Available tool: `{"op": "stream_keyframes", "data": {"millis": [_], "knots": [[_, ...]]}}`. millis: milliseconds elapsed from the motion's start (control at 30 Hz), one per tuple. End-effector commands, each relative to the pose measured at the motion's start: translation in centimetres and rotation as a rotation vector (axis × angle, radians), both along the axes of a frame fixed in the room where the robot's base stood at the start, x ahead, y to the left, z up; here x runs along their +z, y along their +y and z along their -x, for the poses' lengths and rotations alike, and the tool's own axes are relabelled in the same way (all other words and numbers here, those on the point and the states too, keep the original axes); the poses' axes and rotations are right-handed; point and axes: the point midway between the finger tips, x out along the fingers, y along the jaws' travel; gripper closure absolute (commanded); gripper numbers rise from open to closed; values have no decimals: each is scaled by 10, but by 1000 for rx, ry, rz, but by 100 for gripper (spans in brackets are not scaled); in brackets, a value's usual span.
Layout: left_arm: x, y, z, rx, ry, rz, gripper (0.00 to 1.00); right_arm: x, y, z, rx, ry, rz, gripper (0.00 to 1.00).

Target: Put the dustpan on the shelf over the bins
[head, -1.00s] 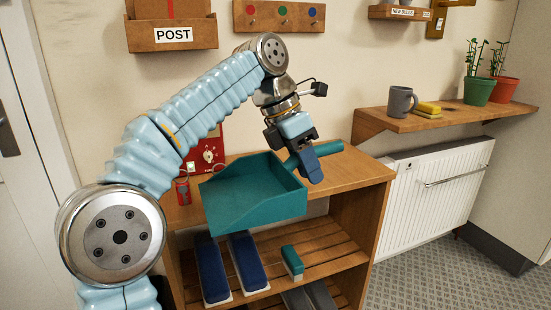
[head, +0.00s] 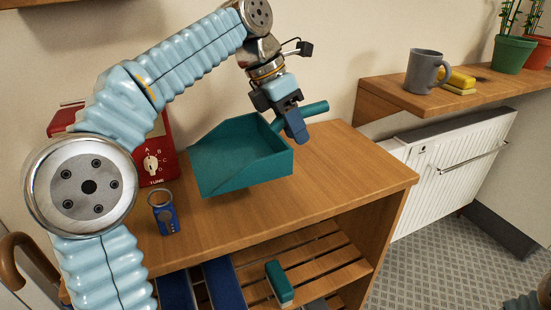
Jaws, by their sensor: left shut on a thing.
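The teal dustpan (head: 235,160) is in the middle of the head view, over the top of the wooden cabinet (head: 330,170). My left gripper (head: 291,112) is shut on its handle (head: 315,109), which sticks out to the right past the blue finger. The pan looks roughly level and open side up. I cannot tell whether its underside touches the cabinet top. No bins are in view, so I cannot pick out a shelf over them. My right gripper is not in view.
A red radio (head: 157,165) and a blue item (head: 164,214) stand left of the dustpan. Slatted boards below hold a teal brush (head: 279,283) and blue things. At right, a wall shelf (head: 395,98) holds a mug (head: 424,72), sponges and plants above a white radiator (head: 455,165).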

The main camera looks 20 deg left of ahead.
Motion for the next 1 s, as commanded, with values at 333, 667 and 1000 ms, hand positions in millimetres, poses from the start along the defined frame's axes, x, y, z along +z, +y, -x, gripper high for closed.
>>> {"op": "stream_keyframes", "data": {"millis": [333,667,1000], "knots": [[-54,0,0,0,1,1,100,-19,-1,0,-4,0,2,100],[-65,0,0,-1,-2,1,100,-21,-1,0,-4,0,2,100],[-67,0,0,-1,-1,1,45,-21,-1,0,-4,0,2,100]]}}
